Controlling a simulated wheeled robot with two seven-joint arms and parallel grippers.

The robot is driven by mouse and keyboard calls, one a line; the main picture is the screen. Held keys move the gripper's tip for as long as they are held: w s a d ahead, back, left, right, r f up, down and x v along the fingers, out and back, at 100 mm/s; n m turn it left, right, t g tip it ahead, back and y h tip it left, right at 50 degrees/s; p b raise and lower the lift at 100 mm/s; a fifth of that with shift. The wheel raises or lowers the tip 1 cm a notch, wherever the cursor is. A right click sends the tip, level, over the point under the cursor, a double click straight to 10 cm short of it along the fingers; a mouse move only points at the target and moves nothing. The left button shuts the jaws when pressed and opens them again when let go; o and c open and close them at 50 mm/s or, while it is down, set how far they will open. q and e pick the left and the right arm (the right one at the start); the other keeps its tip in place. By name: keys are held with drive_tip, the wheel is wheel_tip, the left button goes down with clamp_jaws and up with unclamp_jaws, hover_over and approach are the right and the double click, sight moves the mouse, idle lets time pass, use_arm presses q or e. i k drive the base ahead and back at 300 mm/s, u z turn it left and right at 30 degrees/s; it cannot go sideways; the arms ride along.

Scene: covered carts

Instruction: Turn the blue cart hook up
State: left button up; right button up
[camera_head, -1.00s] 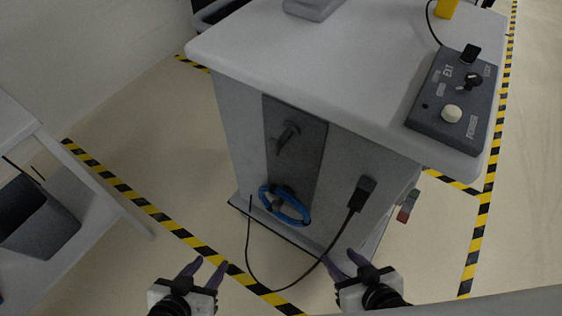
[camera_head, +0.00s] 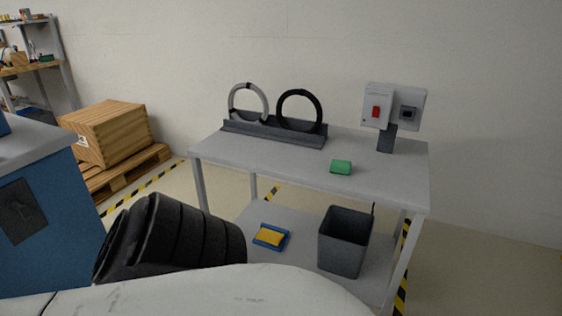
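A blue cart (camera_head: 62,232) with a grey top stands at the left edge of the head view, partly cut off. A dark panel (camera_head: 22,208) is on its blue side. I cannot make out the hook or which way it points. Neither of my grippers is in view. A black ribbed part and a white rounded part, which look like my own arm, fill the lower left and bottom of the view.
A grey table (camera_head: 275,165) stands ahead against the wall. It bears two rings in a rack (camera_head: 275,133), a green block (camera_head: 341,167) and a switch box (camera_head: 377,107). A dark bin (camera_head: 342,245) and a blue-and-yellow item (camera_head: 271,237) are on its lower shelf. A wooden crate (camera_head: 108,133) stands behind left.

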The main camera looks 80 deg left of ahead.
sight(13, 203)
drive_tip(key=u, duration=2.5)
drive_tip(key=i, duration=1.2)
drive_tip(key=u, duration=1.65)
